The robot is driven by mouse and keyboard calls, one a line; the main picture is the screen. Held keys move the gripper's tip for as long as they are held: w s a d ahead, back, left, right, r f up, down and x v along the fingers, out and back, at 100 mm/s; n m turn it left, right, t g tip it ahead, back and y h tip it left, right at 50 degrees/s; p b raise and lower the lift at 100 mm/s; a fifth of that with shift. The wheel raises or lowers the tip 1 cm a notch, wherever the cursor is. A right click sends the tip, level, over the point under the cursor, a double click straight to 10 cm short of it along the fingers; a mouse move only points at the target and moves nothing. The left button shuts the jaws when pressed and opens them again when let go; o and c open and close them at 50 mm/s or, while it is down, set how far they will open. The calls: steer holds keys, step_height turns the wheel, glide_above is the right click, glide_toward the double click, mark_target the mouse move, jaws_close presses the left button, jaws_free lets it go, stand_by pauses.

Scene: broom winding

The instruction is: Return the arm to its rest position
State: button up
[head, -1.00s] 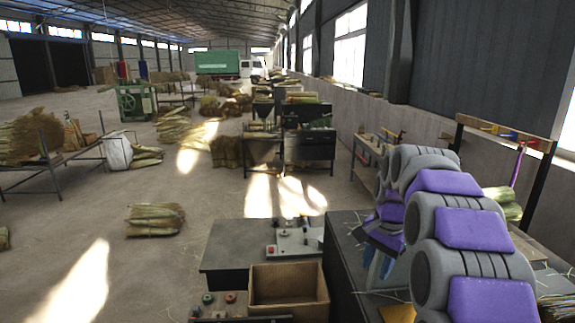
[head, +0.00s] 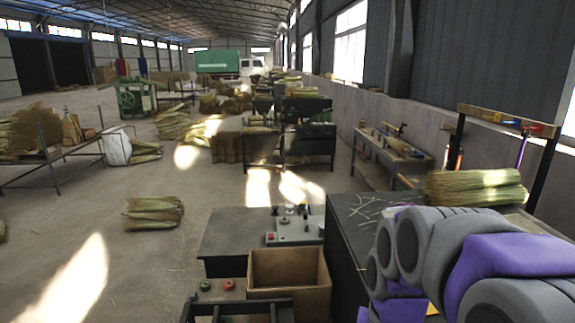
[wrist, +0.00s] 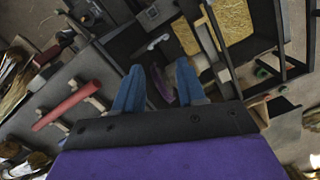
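My purple and grey arm (head: 500,262) is folded low in the right foreground of the head view. There the gripper is hidden behind the arm or out of frame. In the wrist view my gripper (wrist: 160,82) shows two blue fingertips standing apart, with a gap between them. A small purple shape shows in that gap, seemingly beyond the fingers, and nothing is clearly held.
A dark bench (head: 352,225) with loose straw stands beside the arm. A straw bundle (head: 475,188) lies behind the arm. An open wooden box (head: 288,272) and a grey bench with a small machine (head: 295,225) are at centre. Open floor (head: 90,210) lies left.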

steer(key=s+f+n+b, duration=0.3)
steer(key=s+f+b, duration=0.2)
steer(key=s+f, duration=0.7)
steer(key=s+a, duration=0.1)
steer(key=s, duration=0.3)
steer(key=shift+s+f+n+g, duration=0.15)
steer(key=shift+n+g, duration=0.15)
steer(key=shift+g, duration=0.1)
